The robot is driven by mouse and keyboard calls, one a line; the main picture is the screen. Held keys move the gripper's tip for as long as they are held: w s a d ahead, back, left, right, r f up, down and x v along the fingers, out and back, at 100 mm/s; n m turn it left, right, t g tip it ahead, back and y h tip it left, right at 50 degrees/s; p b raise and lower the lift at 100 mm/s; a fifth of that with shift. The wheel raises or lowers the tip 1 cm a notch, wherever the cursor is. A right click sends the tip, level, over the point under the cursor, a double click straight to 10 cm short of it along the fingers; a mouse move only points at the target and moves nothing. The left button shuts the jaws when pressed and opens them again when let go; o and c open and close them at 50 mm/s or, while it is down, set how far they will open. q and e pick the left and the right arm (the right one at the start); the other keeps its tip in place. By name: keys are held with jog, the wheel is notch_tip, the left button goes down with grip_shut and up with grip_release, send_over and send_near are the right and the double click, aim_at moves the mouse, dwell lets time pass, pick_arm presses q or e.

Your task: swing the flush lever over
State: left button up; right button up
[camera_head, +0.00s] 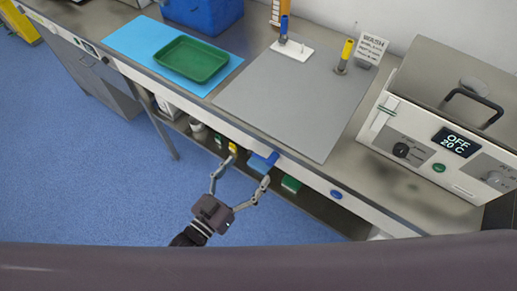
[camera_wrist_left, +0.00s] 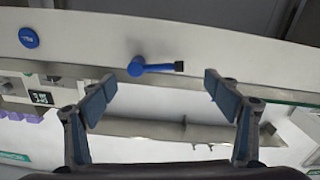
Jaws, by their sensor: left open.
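The flush lever (camera_head: 263,162) is a blue handle on the pale front edge of the bench. In the left wrist view the lever (camera_wrist_left: 150,68) has a round blue hub at its left and an arm lying about level, ending in a dark tip at the right. My left gripper (camera_head: 246,170) is in front of the bench edge, its fingers spread and empty. In the left wrist view its two fingertips (camera_wrist_left: 158,88) stand to either side of the lever, which appears above the gap and apart from both. My right gripper is not in view.
A round blue button (camera_head: 336,194) is on the same bench front. Above are a grey mat (camera_head: 290,105), a green tray (camera_head: 190,59) on a blue sheet and a water bath (camera_head: 440,140) reading OFF 20 C. A lower shelf holds small items.

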aim_at(258, 156)
pick_arm(q)
jog(key=x, duration=0.4)
jog(key=shift+w+d+p, duration=0.1)
jog(key=shift+w+p, duration=0.1)
jog(key=shift+p, duration=0.15)
jog(key=shift+x, duration=0.85)
jog(key=shift+c, duration=0.4)
jog(key=c, duration=1.5)
jog(key=shift+o, duration=0.2)
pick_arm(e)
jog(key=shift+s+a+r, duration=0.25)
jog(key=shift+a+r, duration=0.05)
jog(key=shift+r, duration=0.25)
